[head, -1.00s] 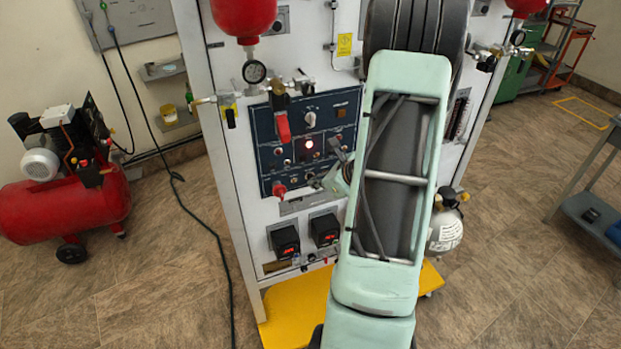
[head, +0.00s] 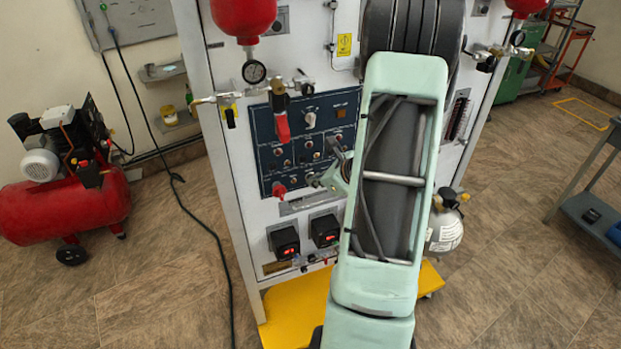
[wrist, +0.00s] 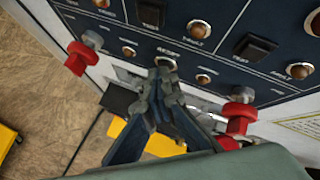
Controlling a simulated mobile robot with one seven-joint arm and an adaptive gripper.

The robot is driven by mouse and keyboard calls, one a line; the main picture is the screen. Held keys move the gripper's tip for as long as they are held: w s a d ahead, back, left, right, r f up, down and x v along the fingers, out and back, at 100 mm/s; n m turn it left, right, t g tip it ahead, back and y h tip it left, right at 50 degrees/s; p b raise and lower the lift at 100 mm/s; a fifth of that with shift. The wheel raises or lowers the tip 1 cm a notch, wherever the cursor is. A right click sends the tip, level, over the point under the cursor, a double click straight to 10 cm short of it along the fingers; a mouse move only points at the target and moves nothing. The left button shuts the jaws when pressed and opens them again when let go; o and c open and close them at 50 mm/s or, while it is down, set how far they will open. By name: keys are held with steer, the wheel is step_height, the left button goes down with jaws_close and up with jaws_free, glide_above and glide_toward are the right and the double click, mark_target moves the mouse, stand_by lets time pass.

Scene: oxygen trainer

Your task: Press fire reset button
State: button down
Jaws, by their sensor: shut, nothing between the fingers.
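The dark blue control panel (head: 265,130) is on the front of the white cabinet, partly behind my arm in the head view. In the wrist view the panel (wrist: 225,60) fills the top, with a RESET label in the middle. My gripper (wrist: 165,66) is shut and empty, its fingertips right below that label. The fingertips hide the spot under the label, so the reset button itself is not visible. The tips look to be at the panel face; I cannot tell contact for sure. In the head view my gripper (head: 316,180) is at the panel's lower edge.
Beside the fingertips are a FAULT button (wrist: 200,30) and a black TEST switch (wrist: 255,47). Red knobs stick out at left (wrist: 76,60) and right (wrist: 240,112). A red valve handle (head: 283,129) hangs before the panel. A yellow base (head: 295,305) juts out below.

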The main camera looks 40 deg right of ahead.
stand_by(0.3)
steer(key=shift+s+a+b, duration=0.25)
steer(key=shift+s+b, duration=0.15)
steer(key=shift+s, duration=0.35)
steer(key=shift+s+a+b, duration=0.2)
steer(key=shift+s+b, duration=0.1)
steer(key=shift+s, duration=0.5)
steer(key=shift+s+a+b, duration=0.15)
steer(key=shift+s+b, duration=0.15)
steer(key=shift+s, duration=0.55)
steer(key=shift+s+a+b, duration=0.2)
steer(key=shift+s+b, duration=0.1)
steer(key=shift+s, duration=0.5)
